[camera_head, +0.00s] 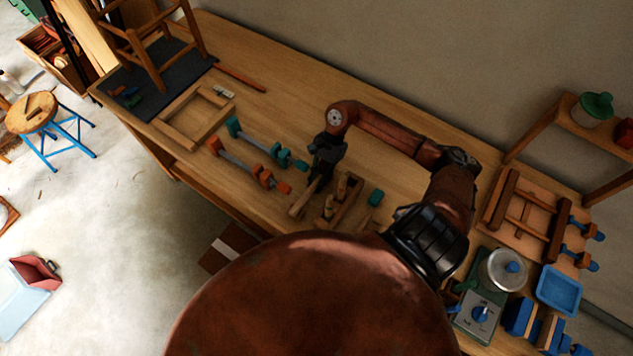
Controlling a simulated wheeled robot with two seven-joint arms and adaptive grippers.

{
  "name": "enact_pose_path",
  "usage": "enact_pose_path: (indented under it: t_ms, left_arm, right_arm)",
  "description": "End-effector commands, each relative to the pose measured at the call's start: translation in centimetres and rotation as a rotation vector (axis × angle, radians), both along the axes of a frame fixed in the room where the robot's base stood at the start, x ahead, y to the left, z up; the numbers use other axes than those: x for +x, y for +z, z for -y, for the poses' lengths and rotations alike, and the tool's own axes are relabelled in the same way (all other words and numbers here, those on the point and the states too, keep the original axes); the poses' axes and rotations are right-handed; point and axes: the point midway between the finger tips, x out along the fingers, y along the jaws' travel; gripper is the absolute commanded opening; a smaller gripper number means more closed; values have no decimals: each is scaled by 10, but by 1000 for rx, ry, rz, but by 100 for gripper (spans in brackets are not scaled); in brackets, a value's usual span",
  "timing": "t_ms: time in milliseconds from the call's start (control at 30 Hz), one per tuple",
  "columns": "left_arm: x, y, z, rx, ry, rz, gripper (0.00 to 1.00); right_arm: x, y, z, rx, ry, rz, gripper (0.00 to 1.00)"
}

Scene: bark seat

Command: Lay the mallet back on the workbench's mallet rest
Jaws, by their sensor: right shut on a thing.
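My right gripper (322,172) is over the middle of the wooden workbench (265,60), pointing down. It is shut on the mallet, whose light wooden part (303,199) shows just below the fingers. The fingers hide the rest of the mallet, and I cannot tell if it touches the bench. Just right of it stands a small wooden holder (349,208) with light wooden pieces in it. I cannot tell whether this holder is the mallet rest. My left gripper is not in view.
An orange clamp (245,170) and a teal clamp (262,148) lie left of the gripper. A wooden frame (193,117) and a chair (150,45) are farther left. A teal block (375,198) is right of the holder. The bench behind the clamps is mostly clear.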

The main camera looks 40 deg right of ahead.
Motion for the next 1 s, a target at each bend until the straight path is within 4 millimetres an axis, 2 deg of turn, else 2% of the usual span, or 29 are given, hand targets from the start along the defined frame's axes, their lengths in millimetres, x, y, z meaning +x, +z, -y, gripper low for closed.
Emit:
enact_pose_path:
  t_ms: [367,400,667,1000]
  left_arm:
    - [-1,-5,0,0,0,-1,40]
    - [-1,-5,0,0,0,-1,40]
    - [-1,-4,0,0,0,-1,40]
    - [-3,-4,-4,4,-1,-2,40]
  right_arm:
    - [0,-4,0,0,0,1,0]
    - [0,-4,0,1,0,1,16]
    - [0,-4,0,0,0,1,34]
    - [0,-3,2,-1,0,-1,35]
